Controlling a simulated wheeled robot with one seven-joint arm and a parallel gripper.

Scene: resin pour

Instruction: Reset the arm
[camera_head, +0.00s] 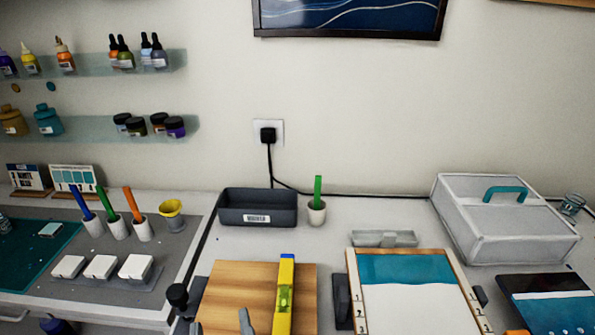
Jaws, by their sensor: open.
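Two grey tips that look like the fingers of my gripper (221,322) rise at the bottom edge of the view, over the left part of a wooden board (232,281). They are apart, with nothing seen between them. The rest of my gripper and arm is below the frame. A yellow spirit level (284,300) lies lengthwise on the board, to the right of the tips.
A framed white-and-teal panel (415,305) lies right of the board. Behind are a dark bin (257,209), a small cup (317,214) with a green stick, a shallow grey tray (384,239) and a white box (505,222). A grey mat (185,248) with cups is left.

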